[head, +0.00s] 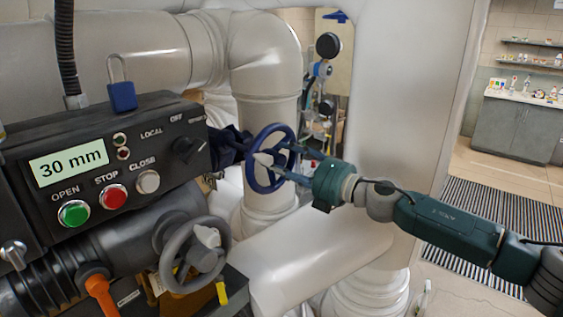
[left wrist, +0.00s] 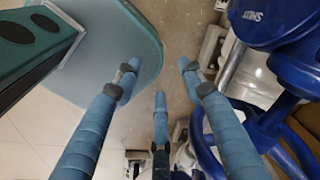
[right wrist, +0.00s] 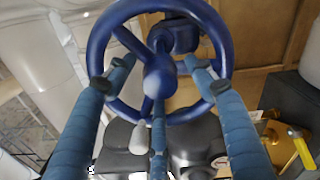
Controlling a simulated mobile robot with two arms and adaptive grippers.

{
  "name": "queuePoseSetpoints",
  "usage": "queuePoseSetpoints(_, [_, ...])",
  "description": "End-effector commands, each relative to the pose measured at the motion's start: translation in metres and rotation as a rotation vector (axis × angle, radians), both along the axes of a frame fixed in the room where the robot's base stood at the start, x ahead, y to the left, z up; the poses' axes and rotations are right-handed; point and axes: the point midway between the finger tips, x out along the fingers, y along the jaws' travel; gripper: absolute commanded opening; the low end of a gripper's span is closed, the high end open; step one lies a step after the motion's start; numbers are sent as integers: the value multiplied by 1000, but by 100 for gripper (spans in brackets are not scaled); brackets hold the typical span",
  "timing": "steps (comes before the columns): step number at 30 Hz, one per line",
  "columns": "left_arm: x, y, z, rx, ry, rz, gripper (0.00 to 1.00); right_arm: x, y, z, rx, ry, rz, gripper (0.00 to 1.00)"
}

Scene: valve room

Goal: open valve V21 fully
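A blue handwheel (head: 270,158) stands at the middle of the head view and fills the upper middle of the right wrist view (right wrist: 101,45). No V21 tag is readable. My right gripper (head: 268,166) is at this wheel; in the right wrist view its fingers (right wrist: 158,75) are spread, with the tips overlapping the wheel's opening around the hub. Whether they touch the rim I cannot tell. My left gripper (left wrist: 160,80) is out of the head view; in its wrist view its fingers are spread with nothing between them. A blue body marked SHUT (left wrist: 265,25) is to its right.
A control box (head: 110,165) reads 30 mm, with green OPEN, red STOP and pale CLOSE buttons. A blue padlock (head: 122,95) sits on top. A grey handwheel (head: 168,268) is below. Large white pipes (head: 268,60) crowd the wheel. Floor at right is open.

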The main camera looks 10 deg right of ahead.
Motion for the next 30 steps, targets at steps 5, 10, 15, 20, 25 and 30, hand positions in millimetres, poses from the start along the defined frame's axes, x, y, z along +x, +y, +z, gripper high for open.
queuePoseSetpoints(5, [0,0,0,0,0,0,40,1,1,5,6,-6,-2,29])
queuePoseSetpoints(10, [0,0,0,0,0,0,40,1,1,6,6,-7,-2,3])
queuePoseSetpoints(15, [0,0,-1,0,0,0,40,1,1,7,-117,-106,-3,3])
queuePoseSetpoints(20, [0,0,-4,0,0,0,40,1,1,7,-423,-347,-7,3])
queuePoseSetpoints(25, [0,0,-3,0,0,0,40,1,0,9,-578,-469,-9,3])
queuePoseSetpoints(30, [0,0,-3,0,0,0,40,1,0,10,-592,-480,-10,3])
